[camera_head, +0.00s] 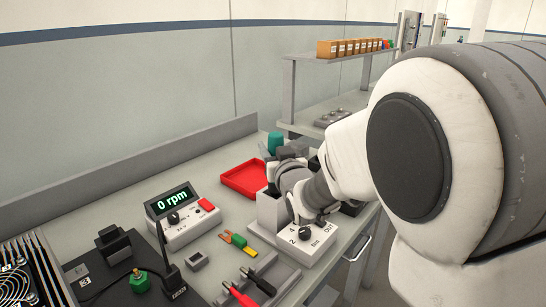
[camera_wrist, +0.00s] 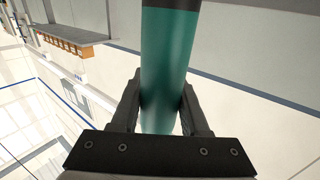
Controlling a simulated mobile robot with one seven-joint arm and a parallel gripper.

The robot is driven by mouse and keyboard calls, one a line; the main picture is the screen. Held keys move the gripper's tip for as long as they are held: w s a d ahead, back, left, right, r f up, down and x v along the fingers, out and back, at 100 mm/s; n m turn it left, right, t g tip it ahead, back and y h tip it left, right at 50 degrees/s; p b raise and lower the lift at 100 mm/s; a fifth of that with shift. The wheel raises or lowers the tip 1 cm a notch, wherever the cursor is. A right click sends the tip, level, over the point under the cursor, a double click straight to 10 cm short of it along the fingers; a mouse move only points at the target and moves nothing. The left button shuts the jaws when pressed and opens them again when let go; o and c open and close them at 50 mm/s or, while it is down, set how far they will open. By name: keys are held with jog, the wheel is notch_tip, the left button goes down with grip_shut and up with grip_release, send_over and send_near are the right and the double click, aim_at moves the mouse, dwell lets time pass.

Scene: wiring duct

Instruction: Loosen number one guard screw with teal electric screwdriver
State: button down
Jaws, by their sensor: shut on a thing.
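My gripper (camera_wrist: 160,108) is shut on the teal electric screwdriver (camera_wrist: 168,60), whose smooth teal body stands between the two fingers in the wrist view. In the head view a teal end (camera_head: 275,142) of it shows beyond my wrist, above the bench near the red tray; my arm hides most of the gripper there. The screwdriver's tip is not visible in either view. At the lower left a fan (camera_head: 12,284) sits beside dark fins, cut off by the frame edge. I cannot make out the number one guard screw.
A controller reading "0 rpm" (camera_head: 178,214), a red tray (camera_head: 244,179), a white dial box (camera_head: 308,245) and red and black probes (camera_head: 250,288) are on the bench (camera_head: 130,187). A black mat with a green knob (camera_head: 139,281) lies at left. A shelf (camera_head: 330,56) holds orange bins.

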notch_tip(320, 180, up, 15)
jog(key=p, duration=0.2)
jog(key=shift+f+p, duration=0.2)
jog(key=shift+p, duration=0.15)
notch_tip(320, 180, up, 12)
jog(key=p, duration=0.6)
jog(key=shift+f, duration=0.25)
